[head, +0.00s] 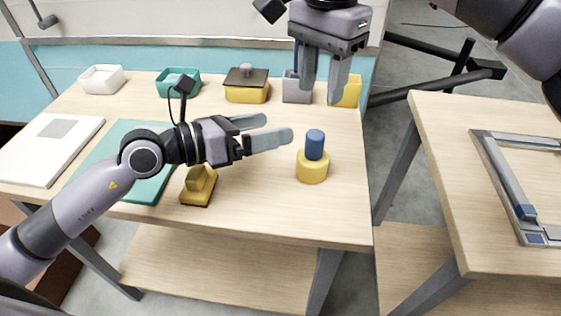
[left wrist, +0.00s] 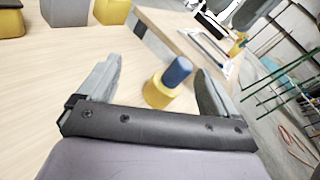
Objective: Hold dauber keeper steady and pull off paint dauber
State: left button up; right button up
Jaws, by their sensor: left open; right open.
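The dauber keeper is a yellow round base (head: 312,167) near the right front of the table. The blue paint dauber (head: 315,145) stands upright in its top. My left gripper (head: 277,130) is open and level, just left of the dauber, with its fingers pointing toward it. In the left wrist view the blue dauber (left wrist: 177,72) and yellow keeper (left wrist: 156,92) show ahead between the open fingers, with nothing gripped. My right gripper (head: 322,92) is open and points down above the back right of the table, behind the keeper, empty.
A white board (head: 44,160) lies far left. Along the back stand white (head: 101,80), teal, yellow (head: 247,92) and grey containers. A second table (head: 450,175) stands right, across a gap.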

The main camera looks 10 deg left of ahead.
aim_at(312, 163)
pick_arm(q)
jog(key=s+d+f+m, duration=0.1)
jog(key=d+f+m+g+y, duration=0.1)
jog(key=f, duration=0.1)
jog(key=s+d+f+m+y, duration=0.1)
jog(key=f+m, duration=0.1)
jog(key=shift+s+d+g, duration=0.3)
jog(key=shift+s+g, duration=0.05)
jog(key=shift+g, duration=0.05)
jog(key=shift+d+f, duration=0.15)
jog(key=shift+x, duration=3.4)
jog(key=shift+c, duration=0.2)
